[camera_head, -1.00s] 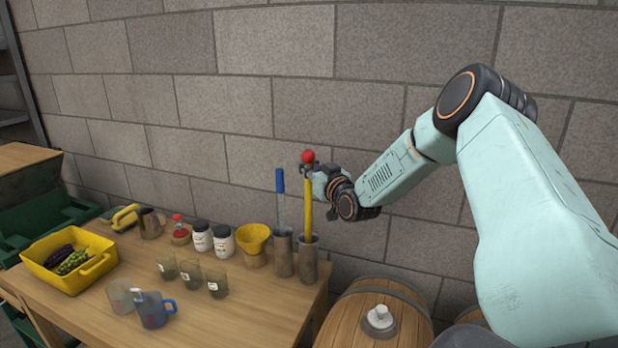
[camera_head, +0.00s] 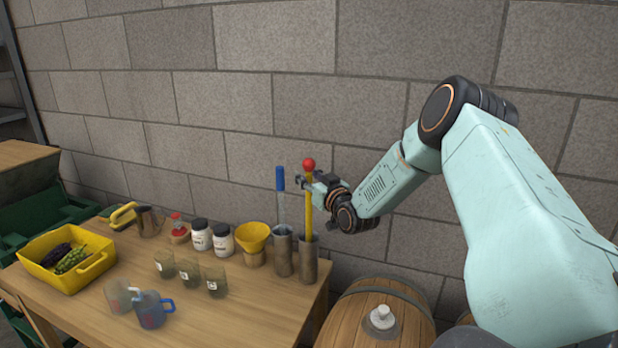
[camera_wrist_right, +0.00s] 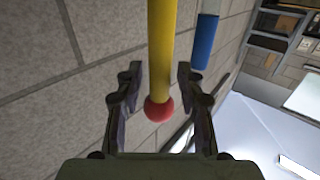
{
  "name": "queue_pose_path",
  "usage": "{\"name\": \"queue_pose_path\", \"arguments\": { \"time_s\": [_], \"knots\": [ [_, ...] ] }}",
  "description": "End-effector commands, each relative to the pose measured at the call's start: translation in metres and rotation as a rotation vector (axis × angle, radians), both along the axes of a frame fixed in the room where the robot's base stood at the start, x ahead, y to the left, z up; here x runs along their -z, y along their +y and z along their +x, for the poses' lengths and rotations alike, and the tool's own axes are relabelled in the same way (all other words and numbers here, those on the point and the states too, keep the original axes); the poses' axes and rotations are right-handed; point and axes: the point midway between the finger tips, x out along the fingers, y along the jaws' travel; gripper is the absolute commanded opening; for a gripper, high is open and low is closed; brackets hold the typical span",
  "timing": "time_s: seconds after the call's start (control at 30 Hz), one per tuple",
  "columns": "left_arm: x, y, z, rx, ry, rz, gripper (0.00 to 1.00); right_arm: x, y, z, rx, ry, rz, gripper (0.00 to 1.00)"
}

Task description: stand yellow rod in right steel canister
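The yellow rod (camera_head: 309,205) with a red ball on top stands upright in the right steel canister (camera_head: 308,265). Its lower end is hidden inside. My right gripper (camera_head: 306,183) is at the upper part of the rod, just below the ball. In the right wrist view the two fingers (camera_wrist_right: 158,75) are spread on either side of the yellow rod (camera_wrist_right: 161,40), with a gap visible on each side. The red ball (camera_wrist_right: 158,108) lies between the fingers and the palm. My left gripper is not in view.
A blue-topped rod (camera_head: 281,190) stands in the left canister (camera_head: 283,255), close beside. A yellow funnel (camera_head: 253,236), two white jars (camera_head: 211,238), glasses (camera_head: 189,272) and a yellow crate (camera_head: 95,272) share the table. A barrel (camera_head: 350,315) stands to the right; a block wall is behind.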

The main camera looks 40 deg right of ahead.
Motion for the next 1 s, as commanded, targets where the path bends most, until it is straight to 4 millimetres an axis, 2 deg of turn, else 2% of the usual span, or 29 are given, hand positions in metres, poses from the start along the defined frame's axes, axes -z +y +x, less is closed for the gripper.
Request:
{"name": "queue_pose_path", "arguments": {
  "time_s": [0.27, 0.4, 0.63, 1.0],
  "knots": [
    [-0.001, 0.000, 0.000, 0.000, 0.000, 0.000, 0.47, -0.001, 0.000, 0.000, 0.000, -0.001, 0.000, 0.41],
    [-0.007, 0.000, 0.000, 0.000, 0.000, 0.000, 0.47, -0.009, 0.000, 0.000, 0.000, -0.001, 0.000, 0.41],
    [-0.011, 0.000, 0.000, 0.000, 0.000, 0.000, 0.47, -0.007, 0.007, -0.035, 0.003, -0.002, 0.008, 0.41],
    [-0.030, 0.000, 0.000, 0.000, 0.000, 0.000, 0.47, -0.008, 0.019, -0.086, 0.003, -0.003, 0.007, 0.41]
  ]
}}
